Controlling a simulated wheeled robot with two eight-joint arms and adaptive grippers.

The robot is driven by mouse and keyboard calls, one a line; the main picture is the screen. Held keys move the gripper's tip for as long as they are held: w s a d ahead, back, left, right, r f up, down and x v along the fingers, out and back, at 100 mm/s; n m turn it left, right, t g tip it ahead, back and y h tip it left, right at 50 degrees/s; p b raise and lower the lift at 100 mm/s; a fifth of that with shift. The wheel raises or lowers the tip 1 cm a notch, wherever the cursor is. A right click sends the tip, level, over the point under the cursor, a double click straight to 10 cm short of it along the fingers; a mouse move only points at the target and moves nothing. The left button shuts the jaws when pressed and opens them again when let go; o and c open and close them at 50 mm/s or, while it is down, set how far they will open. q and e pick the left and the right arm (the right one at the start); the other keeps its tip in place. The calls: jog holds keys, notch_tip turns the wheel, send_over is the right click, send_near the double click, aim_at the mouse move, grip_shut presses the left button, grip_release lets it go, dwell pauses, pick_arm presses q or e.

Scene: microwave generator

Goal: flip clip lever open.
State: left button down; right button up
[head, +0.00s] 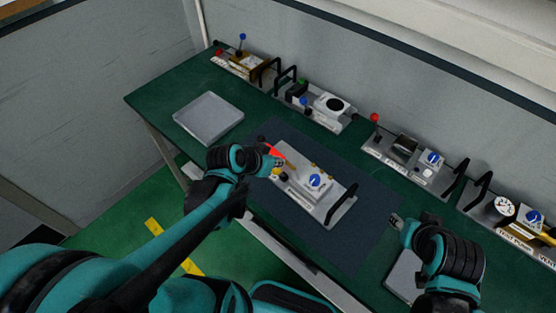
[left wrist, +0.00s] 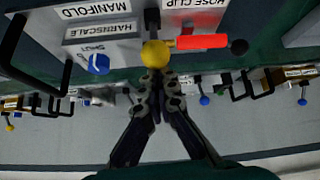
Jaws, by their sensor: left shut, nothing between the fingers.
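The hose clip's red lever (left wrist: 203,41) has a black ball end (left wrist: 239,46) and lies sideways in the left wrist view, below the upside-down HOSE CLIP label (left wrist: 193,5). In the head view the red lever (head: 275,153) shows at the left end of the middle fixture plate (head: 325,203). My left gripper (head: 279,162) is beside the lever, its fingers shut and empty. In the wrist view its fingertips (left wrist: 156,78) are just below a yellow ball (left wrist: 155,53); contact is unclear. My right gripper (head: 396,219) is right of the plate; its finger opening is unclear.
The middle plate also carries a blue knob (head: 315,181) and a black handle (head: 342,205). A grey tray (head: 208,118) lies at the left. Several fixtures with handles and knobs line the bench's back edge. The dark mat (head: 372,190) is bare right of the plate.

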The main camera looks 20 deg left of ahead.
pick_arm(q)
jog(key=w+r+p, duration=0.2)
jog(key=w+r, duration=0.1)
jog(key=s+f+p+v, duration=0.1)
jog(key=p+v, duration=0.2)
jog(key=v, duration=0.6)
jog(key=shift+s+f, duration=0.15)
jog(key=shift+s, duration=0.15)
jog(key=s+d+f+n+y+b, duration=0.2)
jog(key=s+d+f+b, duration=0.1)
jog(key=f+b, duration=0.5)
jog(key=shift+s+n+g+y+b, duration=0.4)
jog(key=shift+s+b, duration=0.45)
jog(key=shift+b, duration=0.3)
